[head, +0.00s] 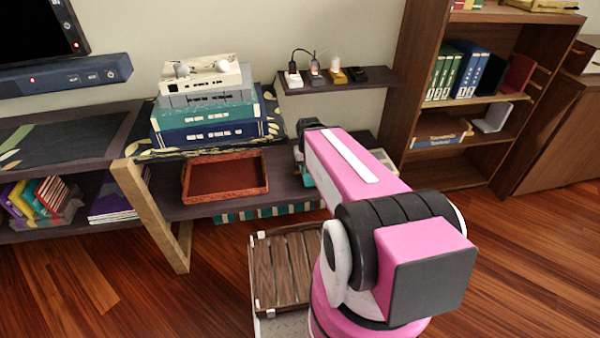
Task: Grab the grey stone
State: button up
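I cannot make out a grey stone for certain in the head view. Two small pale grey lumps, one on the left (181,69) and one on the right (221,66), lie on a light box-like object (205,82) on top of a stack of books; they are too small to identify. My pink arm reaches away from me toward the low shelf, right of the stack. A dark part at its far end (312,125) shows, but my gripper's fingers are hidden, so I cannot tell their state or whether they hold anything.
A reddish-brown open tray (225,190) sits on the lower shelf below the books. A small wall shelf (340,85) holds several small items. A bookcase (420,80) stands at right. A dark soundbar (65,76) is at upper left. Wooden floor (90,285) at lower left is clear.

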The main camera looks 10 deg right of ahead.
aim_at(181, 70)
jog(key=k+u, duration=0.2)
jog(key=u, duration=0.2)
jog(key=k+u, duration=0.2)
jog(key=u, duration=0.2)
jog(key=k+u, duration=0.2)
jog(key=u, duration=0.2)
